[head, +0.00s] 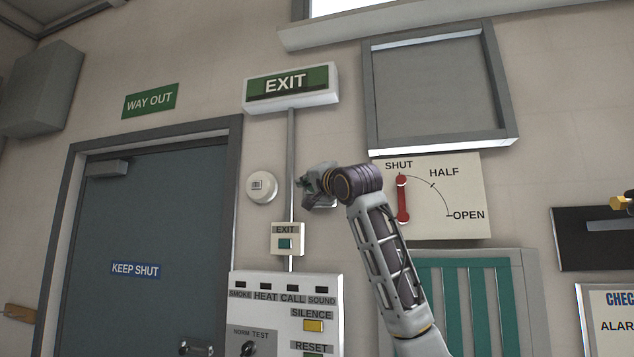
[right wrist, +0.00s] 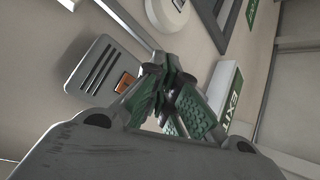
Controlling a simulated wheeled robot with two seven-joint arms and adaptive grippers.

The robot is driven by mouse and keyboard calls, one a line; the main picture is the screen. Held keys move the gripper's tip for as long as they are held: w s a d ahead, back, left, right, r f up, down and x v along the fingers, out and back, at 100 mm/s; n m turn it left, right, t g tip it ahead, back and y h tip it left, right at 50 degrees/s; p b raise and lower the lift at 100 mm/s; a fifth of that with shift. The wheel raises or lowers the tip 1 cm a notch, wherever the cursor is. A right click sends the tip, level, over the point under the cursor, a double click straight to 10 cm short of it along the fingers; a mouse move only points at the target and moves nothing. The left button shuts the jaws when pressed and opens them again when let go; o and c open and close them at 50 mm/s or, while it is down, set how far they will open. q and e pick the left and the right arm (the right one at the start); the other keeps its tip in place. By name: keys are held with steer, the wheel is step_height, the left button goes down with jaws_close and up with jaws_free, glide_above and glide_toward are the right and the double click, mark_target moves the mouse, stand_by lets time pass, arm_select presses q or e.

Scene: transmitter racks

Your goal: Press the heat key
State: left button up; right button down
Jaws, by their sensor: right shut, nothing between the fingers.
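The word HEAT (head: 266,297) is printed on a pale wall panel (head: 237,318), under a small dark window (head: 266,285). The row also has SMOKE, CALL and SOUND. SILENCE has a yellow key (head: 313,326), and RESET has a green key that is cut by the lower edge. I cannot make out a separate key marked HEAT. My right gripper (head: 306,184) is up and right of this panel, near the wall conduit. In the right wrist view its fingers (right wrist: 166,72) are shut and empty. My left gripper is not in view.
A grey slotted box (right wrist: 97,68) with an orange part (right wrist: 125,83) lies close to the fingers. A round white device (head: 262,187), a small EXIT switch box (head: 298,239) and a SHUT-HALF-OPEN lever plate (head: 455,190) are near the arm. A door (head: 140,215) stands left.

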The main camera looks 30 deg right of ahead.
steer(key=shift+w+d, duration=1.3)
steer(key=shift+d, duration=0.25)
steer(key=shift+w+d, duration=0.5)
steer(key=shift+d, duration=0.1)
stand_by(1.8)
steer(key=shift+s+a, duration=0.2)
steer(key=shift+a, duration=0.05)
steer(key=shift+s+a+b, duration=0.3)
steer(key=shift+a, duration=0.05)
stand_by(0.6)
steer(key=shift+s+a+b, duration=0.9)
steer(key=shift+s+a, duration=0.75)
steer(key=shift+a, duration=0.3)
